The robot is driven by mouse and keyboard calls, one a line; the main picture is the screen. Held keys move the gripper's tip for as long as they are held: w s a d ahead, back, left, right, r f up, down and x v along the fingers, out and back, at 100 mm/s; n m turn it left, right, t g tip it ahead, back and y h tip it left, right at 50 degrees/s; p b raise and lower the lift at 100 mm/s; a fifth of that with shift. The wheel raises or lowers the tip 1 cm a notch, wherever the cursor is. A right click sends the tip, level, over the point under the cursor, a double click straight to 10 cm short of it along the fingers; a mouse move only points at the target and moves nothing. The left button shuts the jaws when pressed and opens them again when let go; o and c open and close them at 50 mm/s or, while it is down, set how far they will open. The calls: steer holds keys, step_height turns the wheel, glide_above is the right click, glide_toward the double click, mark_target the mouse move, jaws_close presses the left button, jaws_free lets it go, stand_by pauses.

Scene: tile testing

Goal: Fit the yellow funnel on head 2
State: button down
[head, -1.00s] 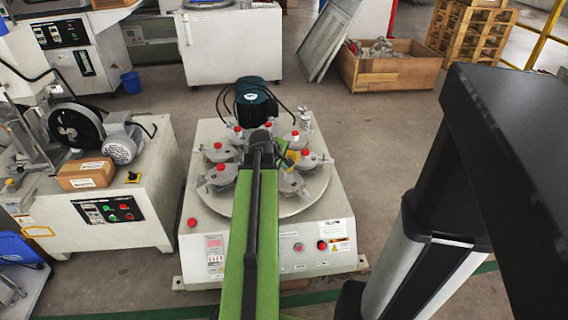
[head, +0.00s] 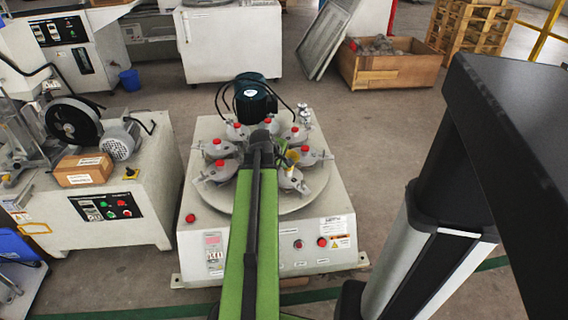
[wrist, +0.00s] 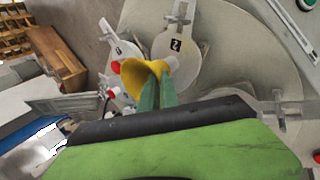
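The yellow funnel (wrist: 140,77) is at the green fingertips of my gripper (wrist: 158,88) in the wrist view. Its wide mouth faces left and its narrow end points right. The fingers look shut on it. A grey head with a black "2" label (wrist: 176,46) lies just beyond. A pale round fitting on it is close to the funnel's narrow end; I cannot tell whether they touch. In the head view the funnel (head: 292,157) is a small yellow patch over the right side of the round plate, partly hidden by my gripper (head: 281,148).
Several grey heads with red caps ring the round plate (head: 315,197) of the machine. A dark green motor (head: 254,102) stands behind them. In the wrist view a neighbouring head (wrist: 121,50) with a red cap is close left of head 2.

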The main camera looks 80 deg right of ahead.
steer(key=shift+f+b, duration=0.95)
stand_by(0.8)
stand_by(0.3)
steer(key=c, duration=1.5)
jaws_free()
steer(key=shift+c, duration=0.2)
